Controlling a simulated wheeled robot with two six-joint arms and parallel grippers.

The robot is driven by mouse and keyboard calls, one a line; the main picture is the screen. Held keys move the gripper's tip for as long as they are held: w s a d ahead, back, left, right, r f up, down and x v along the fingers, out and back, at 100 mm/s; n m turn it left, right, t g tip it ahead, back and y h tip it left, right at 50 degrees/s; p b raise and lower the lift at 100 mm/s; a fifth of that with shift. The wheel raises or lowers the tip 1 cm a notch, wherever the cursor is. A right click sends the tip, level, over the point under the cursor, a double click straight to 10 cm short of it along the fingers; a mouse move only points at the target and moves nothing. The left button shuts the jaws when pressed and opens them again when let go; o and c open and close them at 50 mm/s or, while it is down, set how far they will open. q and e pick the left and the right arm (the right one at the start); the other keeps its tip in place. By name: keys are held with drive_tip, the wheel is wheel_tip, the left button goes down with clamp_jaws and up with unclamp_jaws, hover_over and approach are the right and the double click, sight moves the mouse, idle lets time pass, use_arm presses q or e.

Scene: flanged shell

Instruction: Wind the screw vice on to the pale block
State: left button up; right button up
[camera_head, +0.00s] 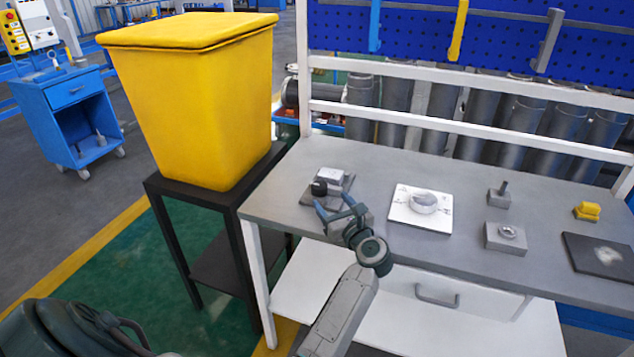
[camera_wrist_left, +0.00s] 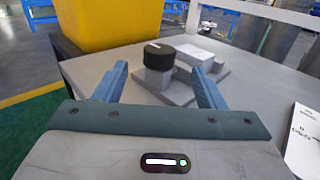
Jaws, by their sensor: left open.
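The screw vice (camera_head: 337,196) is a grey base near the left end of the bench, with a round black knob (camera_head: 319,187) on its near left side. In the left wrist view the knob (camera_wrist_left: 159,56) has a white mark on top and stands on a grey post. The pale block (camera_head: 330,174) lies just behind the knob on the vice; it also shows in the left wrist view (camera_wrist_left: 195,54). Whether the screw touches it I cannot tell. My left gripper (camera_head: 335,201) is open, its blue fingers spread on the knob's near side, with nothing gripped. My right gripper is out of view.
A white plate (camera_head: 421,221) with a round part lies right of the vice. Farther right are grey blocks (camera_head: 505,238), a yellow piece (camera_head: 587,211) and a dark mat (camera_head: 600,256). A yellow bin (camera_head: 195,105) on a black stand (camera_head: 229,198) is left of the bench (camera_head: 284,208).

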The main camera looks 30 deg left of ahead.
sight(316, 182)
use_arm(q)
drive_tip(key=p+x, duration=0.2)
drive_tip(key=x, duration=0.7)
drive_tip(key=shift+r+p, duration=0.1)
drive_tip(key=shift+p, duration=0.2)
drive_tip(key=shift+w+a, duration=0.4)
drive_tip(key=shift+a, duration=0.15)
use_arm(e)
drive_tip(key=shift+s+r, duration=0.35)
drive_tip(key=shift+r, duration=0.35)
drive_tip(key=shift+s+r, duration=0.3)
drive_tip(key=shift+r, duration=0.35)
use_arm(q)
drive_tip(key=shift+c, duration=0.4)
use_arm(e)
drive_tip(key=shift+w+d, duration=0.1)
use_arm(q)
drive_tip(key=c, duration=0.9)
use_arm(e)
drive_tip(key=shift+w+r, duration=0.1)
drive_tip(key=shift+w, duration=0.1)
